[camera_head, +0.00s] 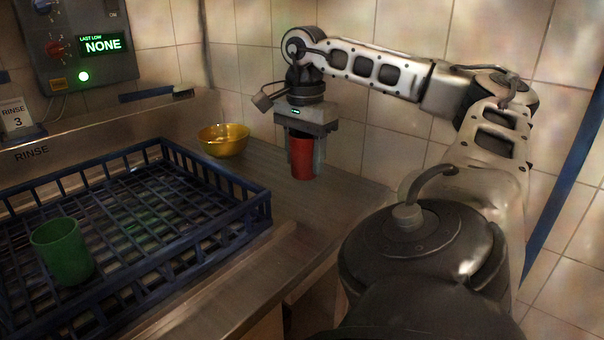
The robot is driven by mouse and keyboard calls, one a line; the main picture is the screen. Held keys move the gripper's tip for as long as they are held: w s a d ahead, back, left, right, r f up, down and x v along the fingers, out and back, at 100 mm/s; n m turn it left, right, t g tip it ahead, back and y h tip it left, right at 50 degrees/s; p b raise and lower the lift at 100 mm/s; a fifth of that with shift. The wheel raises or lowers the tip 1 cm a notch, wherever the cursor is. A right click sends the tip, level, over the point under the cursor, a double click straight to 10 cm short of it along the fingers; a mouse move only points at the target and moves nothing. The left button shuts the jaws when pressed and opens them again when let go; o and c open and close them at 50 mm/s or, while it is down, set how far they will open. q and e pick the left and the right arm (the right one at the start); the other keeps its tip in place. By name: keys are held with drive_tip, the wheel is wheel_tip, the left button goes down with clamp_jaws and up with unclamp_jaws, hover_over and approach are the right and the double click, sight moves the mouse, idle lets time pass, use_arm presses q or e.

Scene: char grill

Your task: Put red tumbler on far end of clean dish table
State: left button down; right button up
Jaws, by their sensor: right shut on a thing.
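The red tumbler (302,160) is upright at the far right part of the metal dish table (335,200), near the tiled wall. My right gripper (301,150) points down over it and is shut on it, with a finger on each side. The tumbler's base is at or very near the table top; I cannot tell whether it touches. My left gripper is not in view.
A blue dish rack (262,192) fills the left and holds a green tumbler (62,250). A yellow bowl (224,140) sits behind the rack, left of the red tumbler. A control box (75,42) hangs on the wall. Bare table lies in front of the red tumbler.

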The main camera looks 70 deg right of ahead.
sight(304, 161)
drive_tip(key=shift+w+d+f, duration=0.25)
drive_tip(key=shift+d+f, duration=0.2)
drive_tip(key=shift+f, duration=0.15)
drive_tip(key=shift+w+d+f, duration=0.25)
drive_tip(key=shift+d+f, duration=0.2)
drive_tip(key=shift+f, duration=0.1)
drive_tip(key=f, duration=0.3)
drive_tip(key=shift+w+d+f, duration=0.15)
drive_tip(key=shift+d, duration=0.15)
drive_tip(key=shift+f, duration=0.25)
drive_tip(key=shift+f+b, duration=0.15)
drive_tip(key=shift+b, duration=0.2)
drive_tip(key=o, duration=1)
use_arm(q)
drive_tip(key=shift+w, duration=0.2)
